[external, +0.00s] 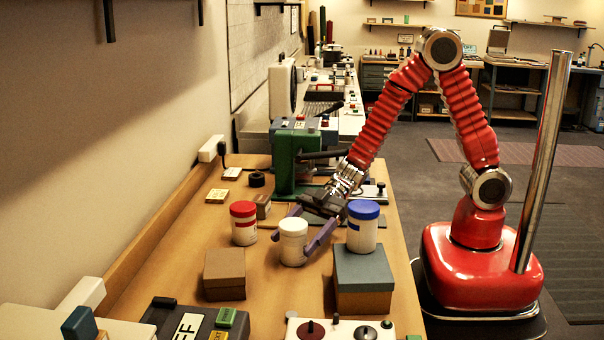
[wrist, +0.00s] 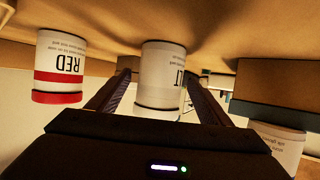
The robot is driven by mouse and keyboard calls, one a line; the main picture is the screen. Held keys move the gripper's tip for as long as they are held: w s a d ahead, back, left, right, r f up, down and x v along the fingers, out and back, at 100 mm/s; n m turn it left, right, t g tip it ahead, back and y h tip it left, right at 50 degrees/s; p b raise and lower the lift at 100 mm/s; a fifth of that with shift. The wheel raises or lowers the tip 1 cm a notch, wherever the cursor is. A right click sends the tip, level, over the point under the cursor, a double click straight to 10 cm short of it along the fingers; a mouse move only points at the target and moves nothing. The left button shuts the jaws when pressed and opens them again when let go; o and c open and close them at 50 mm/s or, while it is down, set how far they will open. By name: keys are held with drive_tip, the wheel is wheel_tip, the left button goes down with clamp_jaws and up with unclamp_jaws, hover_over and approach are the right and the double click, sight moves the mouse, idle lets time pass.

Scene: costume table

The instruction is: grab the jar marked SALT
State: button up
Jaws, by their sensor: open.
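A white jar with a white lid (external: 293,243) stands on the wooden table. In the wrist view, which is upside down, this jar (wrist: 160,75) carries a label whose visible letters read "LT"; the rest of the word is turned out of sight. My gripper (external: 291,246) is open, with one purple finger on each side of this jar. In the wrist view my gripper's fingers (wrist: 158,82) also flank the jar, and I cannot tell whether either finger touches it.
A red-lidded jar (external: 243,224), labelled RED in the wrist view (wrist: 60,66), stands just left of the white jar. A blue-lidded jar (external: 362,228) stands on a grey-topped box (external: 364,285) to the right. A brown box (external: 224,275) sits in front; a green machine (external: 288,160) stands behind.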

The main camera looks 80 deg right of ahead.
sight(285, 251)
drive_tip(key=shift+x, duration=2.6)
drive_tip(key=shift+c, duration=0.3)
drive_tip(key=c, duration=1.3)
drive_tip(key=shift+r, duration=5)
